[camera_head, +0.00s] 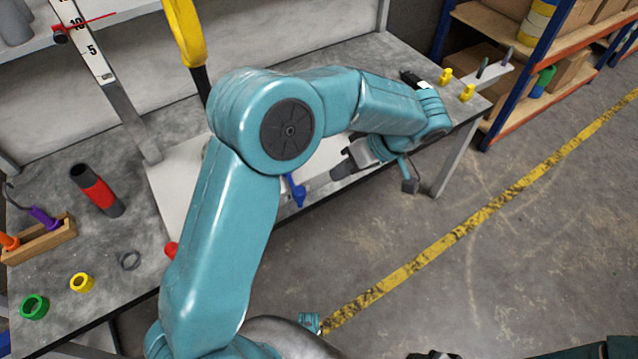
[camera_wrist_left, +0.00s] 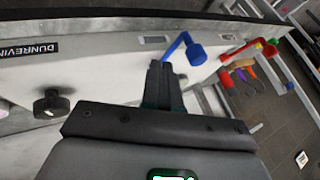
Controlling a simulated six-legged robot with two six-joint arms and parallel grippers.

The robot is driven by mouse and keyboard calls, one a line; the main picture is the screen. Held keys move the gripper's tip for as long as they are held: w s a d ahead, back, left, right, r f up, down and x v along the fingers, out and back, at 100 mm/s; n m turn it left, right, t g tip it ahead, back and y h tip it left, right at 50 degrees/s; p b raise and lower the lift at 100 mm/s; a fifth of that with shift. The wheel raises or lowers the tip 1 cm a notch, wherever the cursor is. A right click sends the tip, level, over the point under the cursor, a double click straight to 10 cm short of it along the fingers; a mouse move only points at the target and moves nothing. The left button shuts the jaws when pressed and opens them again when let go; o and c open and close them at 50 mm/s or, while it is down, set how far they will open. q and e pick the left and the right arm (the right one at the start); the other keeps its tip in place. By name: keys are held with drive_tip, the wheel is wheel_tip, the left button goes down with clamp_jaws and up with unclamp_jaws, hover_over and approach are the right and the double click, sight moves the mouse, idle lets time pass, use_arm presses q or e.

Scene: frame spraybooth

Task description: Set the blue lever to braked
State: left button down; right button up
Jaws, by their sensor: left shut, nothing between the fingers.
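The blue lever (camera_head: 297,190) shows in the head view just below my left arm's elbow, partly hidden by the arm. In the left wrist view the blue lever (camera_wrist_left: 180,43) has a bent arm ending in a round knob, on the pale panel beyond my fingers. My left gripper (camera_head: 338,172) is shut and empty, to the right of the lever in the head view. In the left wrist view the shut fingers (camera_wrist_left: 160,66) point at the panel, just left of the blue knob; I see no clear contact. Only a dark piece of my right gripper (camera_head: 432,355) shows at the bottom edge.
A red lever (camera_wrist_left: 238,49) is beyond the blue one, and a black knob (camera_wrist_left: 52,103) is on the panel's other side. The grey workbench (camera_head: 60,285) carries a red-and-black cylinder (camera_head: 97,190) and rings. Open floor (camera_head: 500,230) lies at the right.

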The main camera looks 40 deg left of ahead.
use_arm(q)
drive_tip(key=s+a, duration=0.1)
drive_tip(key=s+a+f, duration=0.1)
drive_tip(key=s+a+f+b, duration=0.1)
drive_tip(key=s, duration=0.1)
drive_tip(key=shift+a+f, duration=0.1)
drive_tip(key=shift+s, duration=0.1)
